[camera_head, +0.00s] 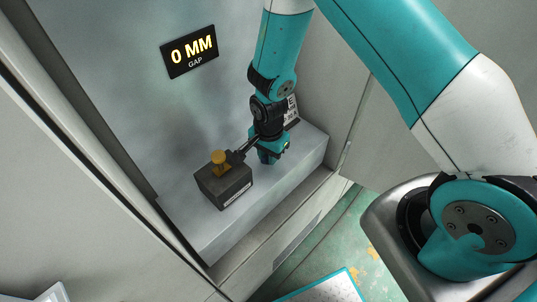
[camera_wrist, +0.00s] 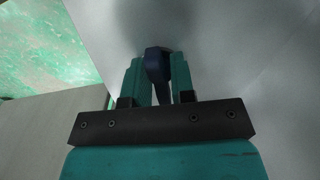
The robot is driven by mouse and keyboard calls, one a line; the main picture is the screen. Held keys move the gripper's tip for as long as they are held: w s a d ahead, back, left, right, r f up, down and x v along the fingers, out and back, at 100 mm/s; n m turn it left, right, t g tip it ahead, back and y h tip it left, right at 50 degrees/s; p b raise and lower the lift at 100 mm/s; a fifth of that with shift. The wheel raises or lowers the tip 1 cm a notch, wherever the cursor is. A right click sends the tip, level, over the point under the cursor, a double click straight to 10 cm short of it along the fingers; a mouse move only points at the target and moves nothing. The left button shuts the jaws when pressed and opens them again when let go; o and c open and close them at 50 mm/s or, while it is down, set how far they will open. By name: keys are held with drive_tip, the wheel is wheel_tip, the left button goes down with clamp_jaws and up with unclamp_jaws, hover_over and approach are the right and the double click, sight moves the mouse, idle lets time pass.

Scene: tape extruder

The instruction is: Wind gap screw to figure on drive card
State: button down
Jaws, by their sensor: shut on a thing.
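A dark bar (camera_head: 243,148) runs from behind the knob to my gripper (camera_head: 268,155), perhaps the screw's crank. In the wrist view my gripper (camera_wrist: 158,80) is shut on a dark blue grip (camera_wrist: 157,63) between its two teal fingers. A black display (camera_head: 189,53) on the back wall reads "0 MM GAP". A pale card (camera_head: 292,110) stands behind my gripper, mostly hidden; its figure cannot be read.
The grey ledge (camera_head: 222,232) is bare in front of the box. Cabinet walls close in the recess on the left (camera_head: 60,180) and right (camera_head: 345,70). Green worn floor (camera_head: 345,238) shows at lower right, with a teal-edged white panel (camera_head: 330,289).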

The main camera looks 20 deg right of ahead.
drive_tip(key=m, duration=0.4)
drive_tip(key=shift+m, duration=0.4)
drive_tip(key=c, duration=1.1)
unclamp_jaws()
drive_tip(key=shift+o, duration=0.2)
drive_tip(key=shift+r, duration=0.1)
drive_tip(key=shift+r+p, duration=3.1)
drive_tip(key=shift+r, duration=0.9)
drive_tip(key=shift+o, duration=0.2)
drive_tip(key=shift+f, duration=0.1)
drive_tip(key=o, duration=0.5)
